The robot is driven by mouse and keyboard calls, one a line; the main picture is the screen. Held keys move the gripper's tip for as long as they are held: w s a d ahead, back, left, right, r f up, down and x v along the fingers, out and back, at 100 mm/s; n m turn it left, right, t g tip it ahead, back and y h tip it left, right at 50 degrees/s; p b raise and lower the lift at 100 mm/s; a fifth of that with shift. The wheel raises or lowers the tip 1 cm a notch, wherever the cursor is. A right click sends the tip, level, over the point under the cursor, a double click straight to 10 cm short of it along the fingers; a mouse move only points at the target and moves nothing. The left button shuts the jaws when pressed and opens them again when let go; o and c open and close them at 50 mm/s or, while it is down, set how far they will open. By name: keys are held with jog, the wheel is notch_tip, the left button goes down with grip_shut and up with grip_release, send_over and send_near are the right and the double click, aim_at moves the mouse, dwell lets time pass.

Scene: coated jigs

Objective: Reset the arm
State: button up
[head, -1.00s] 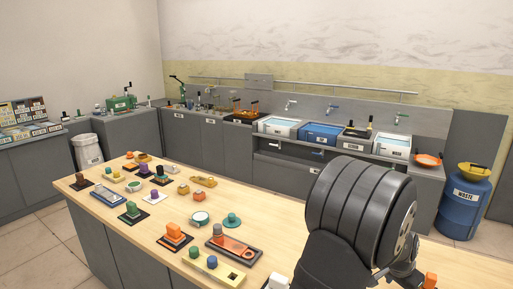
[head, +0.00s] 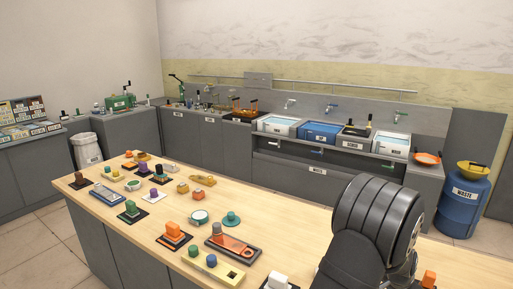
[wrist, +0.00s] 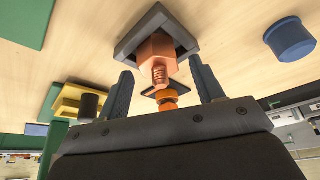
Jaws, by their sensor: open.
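My gripper (wrist: 161,66) is open in the wrist view, with one dark finger on each side and nothing held. An orange hexagonal piece with a threaded stud (wrist: 157,48) on a dark square base lies beyond and between the fingertips. A second, smaller orange piece (wrist: 166,97) shows between the fingers, behind the first. In the head view my dark arm fills the lower right, and my gripper is hidden there.
In the wrist view a blue cylinder (wrist: 290,40) stands to the right and a yellow piece (wrist: 75,100) to the left.

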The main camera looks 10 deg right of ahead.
jog(key=r, duration=0.3)
jog(key=shift+s+r, duration=0.25)
jog(key=shift+s, duration=0.05)
jog(key=s+r, duration=0.7)
jog(key=s, duration=0.5)
jog(key=s+a+f, duration=0.1)
jog(key=s+a, duration=0.1)
jog(key=s, duration=0.9)
jog(key=s+a, duration=0.2)
jog(key=s, duration=0.9)
jog(key=w+d+f, duration=0.2)
jog(key=w+f, duration=0.2)
jog(key=w, duration=0.2)
jog(key=shift+w+d+f, duration=0.15)
jog(key=shift+w+d, duration=0.05)
jog(key=shift+d, duration=0.15)
